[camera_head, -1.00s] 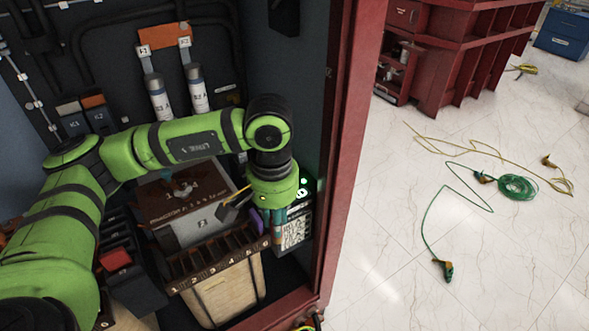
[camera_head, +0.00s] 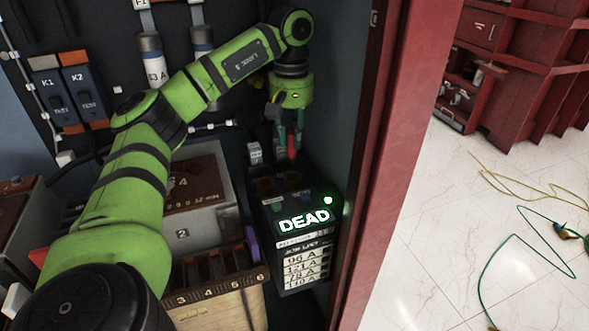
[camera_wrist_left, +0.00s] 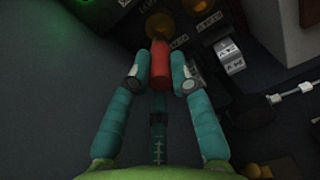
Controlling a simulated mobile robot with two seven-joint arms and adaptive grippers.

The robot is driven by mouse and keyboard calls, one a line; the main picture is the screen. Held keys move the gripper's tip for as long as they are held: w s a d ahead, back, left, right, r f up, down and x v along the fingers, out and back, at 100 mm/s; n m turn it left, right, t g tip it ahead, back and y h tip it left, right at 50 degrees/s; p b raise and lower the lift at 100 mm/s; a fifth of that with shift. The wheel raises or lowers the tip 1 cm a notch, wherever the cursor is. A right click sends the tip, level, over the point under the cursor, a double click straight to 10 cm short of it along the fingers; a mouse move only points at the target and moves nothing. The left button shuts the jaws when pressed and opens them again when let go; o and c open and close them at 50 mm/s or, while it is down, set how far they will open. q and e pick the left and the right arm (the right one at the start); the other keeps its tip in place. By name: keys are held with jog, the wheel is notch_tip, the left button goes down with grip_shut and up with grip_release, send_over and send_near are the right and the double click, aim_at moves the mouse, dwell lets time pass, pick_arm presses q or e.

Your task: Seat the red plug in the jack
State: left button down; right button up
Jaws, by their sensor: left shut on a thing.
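My left gripper (camera_head: 290,148) has teal fingers and points down above the black box (camera_head: 268,226) with the lit "DEAD" display. It is shut on the red plug (camera_head: 292,155), which also shows between the fingertips in the left wrist view (camera_wrist_left: 160,66). Round brass-coloured jacks sit in the box's top; one jack (camera_wrist_left: 159,26) lies just beyond the plug's far end in the wrist view, and another (camera_wrist_left: 195,7) is to its right. The plug's tip is hidden, so I cannot tell whether it touches a jack. My right gripper is not in view.
A grey transformer case (camera_head: 208,205) and a numbered terminal strip (camera_head: 215,285) stand left of the box. The red cabinet frame (camera_head: 395,150) rises close on the right. Coiled cables lie on the pale floor outside.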

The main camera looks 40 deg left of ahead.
aim_at(292, 161)
pick_arm(q)
notch_tip(292, 161, down, 7)
jog(key=shift+r+b, duration=0.2)
jog(key=shift+b, duration=0.1)
jog(key=shift+f, duration=0.15)
jog(key=c, duration=1.1)
grip_release()
